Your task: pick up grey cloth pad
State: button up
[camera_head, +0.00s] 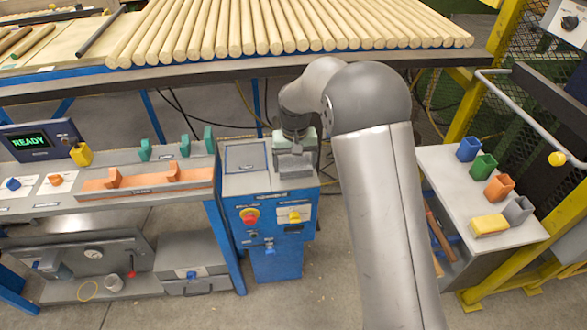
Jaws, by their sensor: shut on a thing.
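My gripper (294,151) is over the right part of the grey top of a blue control pedestal (245,182). It points down and is shut on a small grey piece, which appears to be the grey cloth pad (296,167). The pad is small in the picture and partly hidden by the gripper. I cannot tell whether it touches the pedestal top.
Left of the pedestal is a bench with an orange tray (140,193) and a READY display (28,141). A wooden dowel rack (250,62) runs behind. A right-hand shelf (450,185) holds coloured cups and a yellow sponge (489,225). A red button (250,215) is on the pedestal front.

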jog(key=s+d+r+b, duration=0.1)
jog(key=s+d+r, duration=0.2)
jog(key=s+r, duration=0.5)
jog(key=s, duration=0.4)
jog(key=shift+s+d+r+b, duration=0.2)
jog(key=shift+d+b, duration=0.1)
jog(key=shift+b, duration=0.1)
jog(key=shift+o, duration=0.5)
